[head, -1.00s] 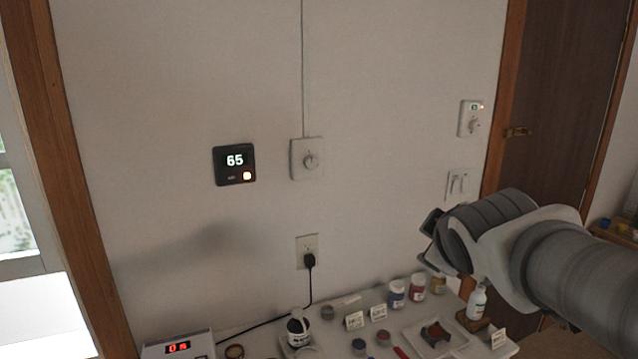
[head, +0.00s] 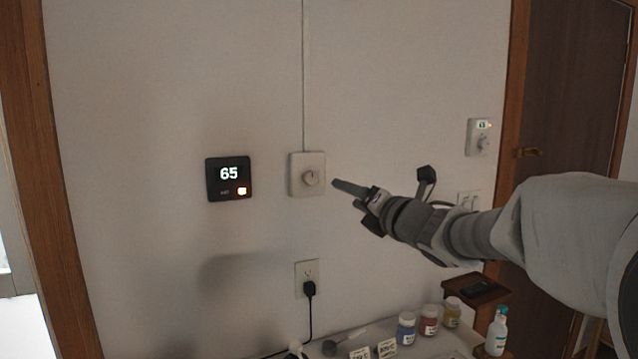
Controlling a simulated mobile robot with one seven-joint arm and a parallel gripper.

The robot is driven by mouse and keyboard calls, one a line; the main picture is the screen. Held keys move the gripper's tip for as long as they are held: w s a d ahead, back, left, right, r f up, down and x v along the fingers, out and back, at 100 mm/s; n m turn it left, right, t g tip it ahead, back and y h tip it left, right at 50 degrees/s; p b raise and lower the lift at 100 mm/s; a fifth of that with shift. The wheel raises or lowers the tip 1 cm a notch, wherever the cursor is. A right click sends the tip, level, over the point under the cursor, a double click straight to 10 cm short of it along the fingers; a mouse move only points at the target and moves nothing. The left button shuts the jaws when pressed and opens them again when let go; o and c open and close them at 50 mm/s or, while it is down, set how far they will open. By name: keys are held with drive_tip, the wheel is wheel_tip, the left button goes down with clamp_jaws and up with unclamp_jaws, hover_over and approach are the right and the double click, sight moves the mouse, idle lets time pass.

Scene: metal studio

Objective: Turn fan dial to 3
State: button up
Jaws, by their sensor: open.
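A white wall plate (head: 297,183) with a round pale dial (head: 311,178) is mounted mid-wall, with a thin cord running up from it. A second white wall plate (head: 474,145) near the door has a small lit display and its own dial (head: 484,143). No fan label or dial numbers are readable on either. My gripper (head: 350,192) is just right of the middle dial in the picture, pointing at it, apart from it and empty. The fingers overlap in this view, so the gap between them hardly shows.
A black thermostat (head: 228,179) reading 65 is left of the middle plate. An outlet (head: 306,271) with a black plug is below. A bench with several jars, including a red one (head: 429,320), runs along the wall. A wooden door (head: 570,120) is at right.

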sight(313, 178)
drive_tip(key=p+x, duration=0.2)
drive_tip(key=x, duration=1.3)
drive_tip(key=shift+w+a, duration=0.15)
drive_tip(key=shift+w, duration=0.2)
clamp_jaws()
